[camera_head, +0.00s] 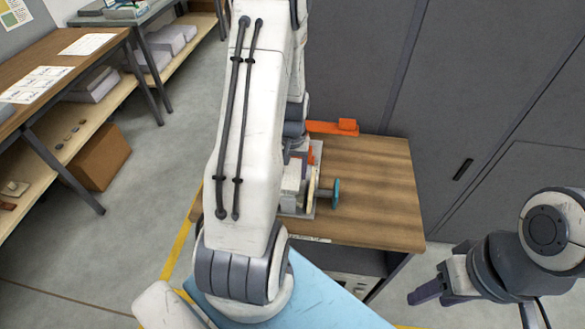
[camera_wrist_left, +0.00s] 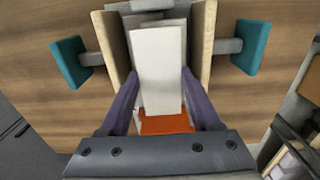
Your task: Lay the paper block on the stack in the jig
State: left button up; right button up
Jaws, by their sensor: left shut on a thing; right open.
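The white paper block (camera_wrist_left: 158,65) is between the purple fingers of my left gripper (camera_wrist_left: 159,82) in the left wrist view. The gripper is shut on it. The block is over the jig, between its two upright wooden plates (camera_wrist_left: 205,40), which have teal end pads. Grey and white layers (camera_wrist_left: 150,18) show past the block's far end; the block hides most of the stack, and I cannot tell if they touch. In the head view the jig (camera_head: 312,190) is partly behind my left arm, which hides the left gripper. My right gripper (camera_head: 424,293) is open and empty at lower right.
The jig stands on a wooden-topped table (camera_head: 375,190); its right part is clear. An orange bar (camera_head: 333,128) lies at the table's back edge. An orange piece (camera_wrist_left: 166,125) shows below the block. Grey cabinets (camera_head: 480,90) stand behind, and shelved benches (camera_head: 60,80) stand at left.

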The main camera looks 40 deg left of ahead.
pick_arm(q)
jog(key=shift+f, duration=0.2)
jog(key=o, duration=1.4)
jog(key=shift+r, duration=0.1)
jog(key=shift+r, duration=0.1)
